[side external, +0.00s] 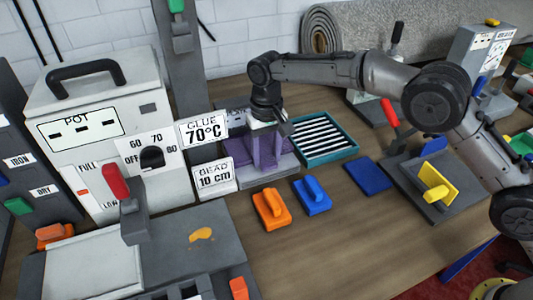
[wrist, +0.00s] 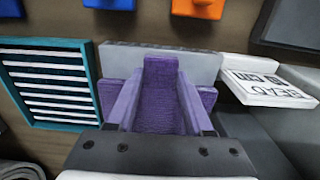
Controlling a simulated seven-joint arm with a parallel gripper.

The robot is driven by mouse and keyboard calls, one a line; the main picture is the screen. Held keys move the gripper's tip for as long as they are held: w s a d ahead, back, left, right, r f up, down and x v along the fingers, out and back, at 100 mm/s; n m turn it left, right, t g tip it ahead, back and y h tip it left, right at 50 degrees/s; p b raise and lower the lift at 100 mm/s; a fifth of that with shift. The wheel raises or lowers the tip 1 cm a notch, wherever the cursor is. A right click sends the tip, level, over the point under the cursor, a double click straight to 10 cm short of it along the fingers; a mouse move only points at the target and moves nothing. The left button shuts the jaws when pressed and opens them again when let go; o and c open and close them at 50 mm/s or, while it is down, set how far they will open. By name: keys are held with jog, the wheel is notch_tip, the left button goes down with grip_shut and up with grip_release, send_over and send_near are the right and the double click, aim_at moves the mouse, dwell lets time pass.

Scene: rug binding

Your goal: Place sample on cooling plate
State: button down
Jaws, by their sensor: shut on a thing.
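The purple sample (side external: 238,151) is at a grey block behind the BEAD 10 cm sign. In the wrist view the ribbed purple sample (wrist: 160,108) runs between the fingers, with purple parts out to both sides. My gripper (side external: 266,150) points down and is shut on it; it also shows in the wrist view (wrist: 160,95). The grey block (side external: 285,173) is below the sample; whether they touch is unclear. A teal-framed slatted plate (side external: 357,147) lies beside it, empty, also in the wrist view (wrist: 92,84). No label shows which is the cooling plate.
The BEAD sign (side external: 214,177) and GLUE sign (side external: 203,130) stand close left of my gripper, beside the glue pot (side external: 100,135). Orange (side external: 271,208) and blue (side external: 312,194) handled blocks lie in front. Bare table (side external: 340,240) is free at front right.

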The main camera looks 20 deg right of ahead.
jog(key=shift+c, duration=1.5)
grip_release()
jog(key=shift+f, duration=0.1)
notch_tip(320, 180, up, 12)
